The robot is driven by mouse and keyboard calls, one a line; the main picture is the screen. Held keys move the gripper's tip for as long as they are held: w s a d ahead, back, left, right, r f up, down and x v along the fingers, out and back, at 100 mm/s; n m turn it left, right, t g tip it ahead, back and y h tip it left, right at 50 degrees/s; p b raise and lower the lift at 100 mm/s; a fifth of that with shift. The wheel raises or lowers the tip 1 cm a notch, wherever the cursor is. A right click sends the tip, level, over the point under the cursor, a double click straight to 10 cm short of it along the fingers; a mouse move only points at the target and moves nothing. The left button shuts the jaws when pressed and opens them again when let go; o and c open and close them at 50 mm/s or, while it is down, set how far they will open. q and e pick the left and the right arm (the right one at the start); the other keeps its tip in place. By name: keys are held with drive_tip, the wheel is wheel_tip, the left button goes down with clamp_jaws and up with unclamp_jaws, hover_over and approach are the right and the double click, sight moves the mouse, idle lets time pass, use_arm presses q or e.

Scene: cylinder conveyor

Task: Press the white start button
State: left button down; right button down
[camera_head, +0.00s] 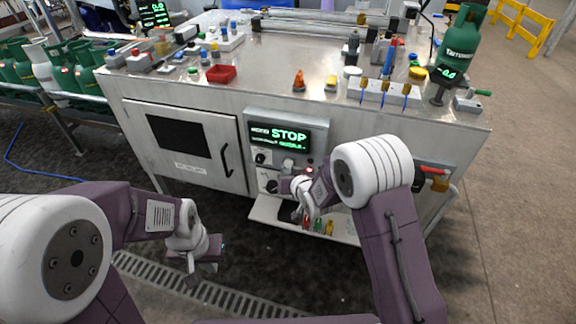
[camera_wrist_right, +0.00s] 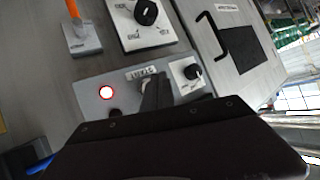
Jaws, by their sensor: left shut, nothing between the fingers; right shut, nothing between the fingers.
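The pale, white-looking button (camera_head: 288,163) sits on the panel below the green-lit screen, between a black knob and a red light. In the right wrist view the button (camera_wrist_right: 145,86) is partly hidden behind the fingers, under a printed label. My right gripper (camera_head: 292,186) is shut and empty, just in front of the panel. Its dark fingertips (camera_wrist_right: 155,88) overlap the button in the wrist view; I cannot tell whether they touch it. My left gripper (camera_head: 200,272) is shut and empty, low in front of the cabinet, well away from the panel.
The screen (camera_head: 285,135) reads STOP. A lit red light (camera_wrist_right: 106,92) and a small black knob (camera_wrist_right: 192,72) flank the button. A larger knob (camera_wrist_right: 146,12) is nearby. An open shelf (camera_head: 265,210) juts out below. Gas cylinders (camera_head: 60,70) stand at left.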

drive_tip(key=shift+w, duration=0.1)
drive_tip(key=shift+w+d, duration=0.15)
drive_tip(key=shift+w, duration=0.15)
drive_tip(key=shift+w+d, duration=0.15)
drive_tip(key=shift+w, duration=0.3)
idle(0.7)
idle(0.4)
drive_tip(key=shift+s+a, duration=0.3)
drive_tip(key=shift+s, duration=0.55)
drive_tip(key=s, duration=0.1)
drive_tip(key=s+a, duration=0.1)
drive_tip(key=s, duration=0.2)
drive_tip(key=shift+s+a+b, duration=0.25)
drive_tip(key=shift+s+b, duration=0.15)
